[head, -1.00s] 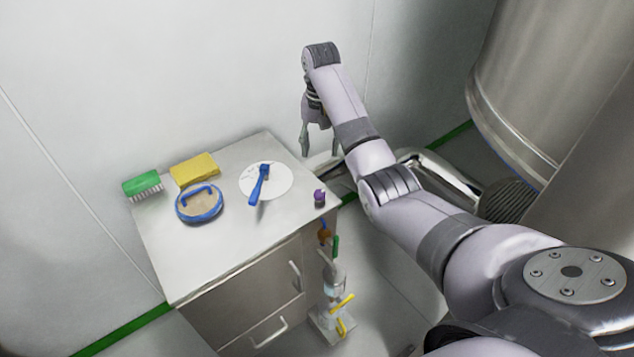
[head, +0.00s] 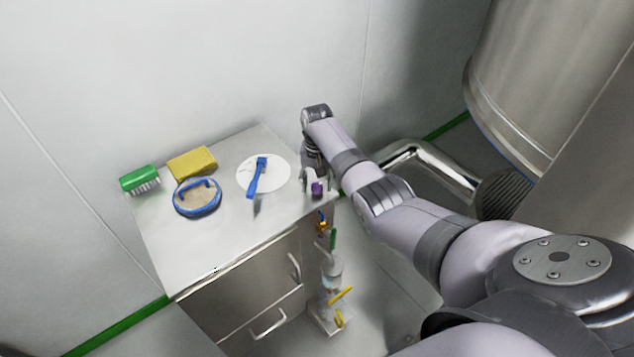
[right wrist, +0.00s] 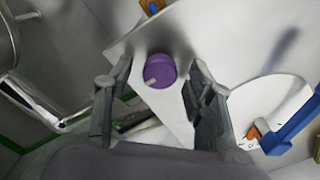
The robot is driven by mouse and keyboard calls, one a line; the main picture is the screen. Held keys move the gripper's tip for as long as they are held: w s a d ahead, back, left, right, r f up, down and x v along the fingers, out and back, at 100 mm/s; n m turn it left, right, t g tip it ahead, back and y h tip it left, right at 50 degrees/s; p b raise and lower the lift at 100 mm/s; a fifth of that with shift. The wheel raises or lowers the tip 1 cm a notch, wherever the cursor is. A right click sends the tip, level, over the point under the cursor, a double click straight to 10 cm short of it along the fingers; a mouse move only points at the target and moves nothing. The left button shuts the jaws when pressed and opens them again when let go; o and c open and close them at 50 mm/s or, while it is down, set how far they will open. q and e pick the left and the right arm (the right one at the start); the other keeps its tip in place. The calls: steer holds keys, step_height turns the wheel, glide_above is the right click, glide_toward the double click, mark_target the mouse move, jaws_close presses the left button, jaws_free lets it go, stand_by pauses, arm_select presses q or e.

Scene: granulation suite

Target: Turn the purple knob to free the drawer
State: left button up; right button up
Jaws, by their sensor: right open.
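The purple knob (head: 317,188) stands on the right corner of the steel cabinet top (head: 225,240). In the right wrist view the knob (right wrist: 160,71) shows a small pale pointer on its face. My right gripper (head: 318,183) is open and low over that corner. In the right wrist view its two fingers (right wrist: 158,80) stand on either side of the knob, with a gap to each side; I cannot tell whether the tips are level with it. The drawers (head: 268,322) are in the cabinet's front and look shut. My left gripper is not in view.
A white disc (head: 280,175) with a blue-handled tool (head: 257,178) lies beside the knob. A blue-rimmed round sieve (head: 197,197), a yellow sponge (head: 192,163) and a green brush (head: 139,178) lie further left. Pipes and valves (head: 332,270) stand right of the cabinet.

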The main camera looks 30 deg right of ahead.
steer(key=shift+c, duration=0.2)
steer(key=c, duration=1.1)
steer(key=shift+c, duration=0.2)
steer(key=shift+n, duration=0.5)
steer(key=n+p, duration=0.1)
steer(key=n, duration=0.1)
steer(key=shift+r+n, duration=0.1)
steer(key=shift+n, duration=0.3)
steer(key=n+p, duration=0.1)
steer(key=n, duration=0.3)
steer(key=shift+n, duration=0.3)
steer(key=n, duration=0.4)
steer(key=shift+n, duration=0.3)
steer(key=n, duration=0.4)
steer(key=shift+n, duration=0.4)
